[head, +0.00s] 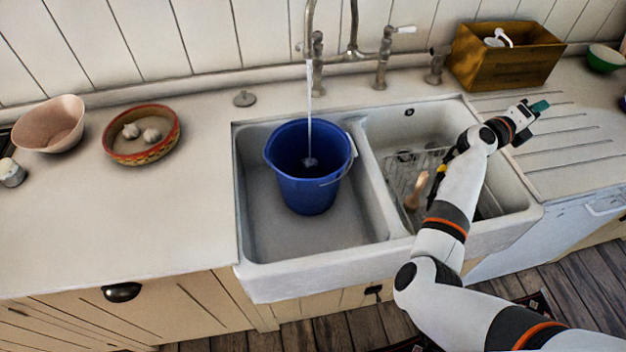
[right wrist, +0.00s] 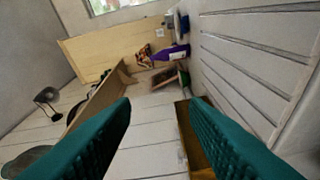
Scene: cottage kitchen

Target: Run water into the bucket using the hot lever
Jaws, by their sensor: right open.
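The blue bucket (head: 308,192) stands upright in the left basin of the white double sink (head: 262,285). A thin stream of water (head: 309,95) falls from the metal tap spout (head: 309,25) into the bucket. The tap's right lever (head: 404,30) has a white handle pointing right. The left valve (head: 317,48) is partly behind the spout, and its handle is unclear. I cannot tell which lever is hot. My right gripper (head: 538,107) is over the draining board, right of the sink and away from the tap. Its teal fingers are open and empty in the right wrist view (right wrist: 160,106).
A wooden box (head: 500,68) with a white item stands behind the draining board (head: 560,135). A rack and brush (head: 416,190) lie in the right basin. A patterned bowl (head: 140,155) and pink bowl (head: 48,130) sit on the left counter, which is otherwise largely clear.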

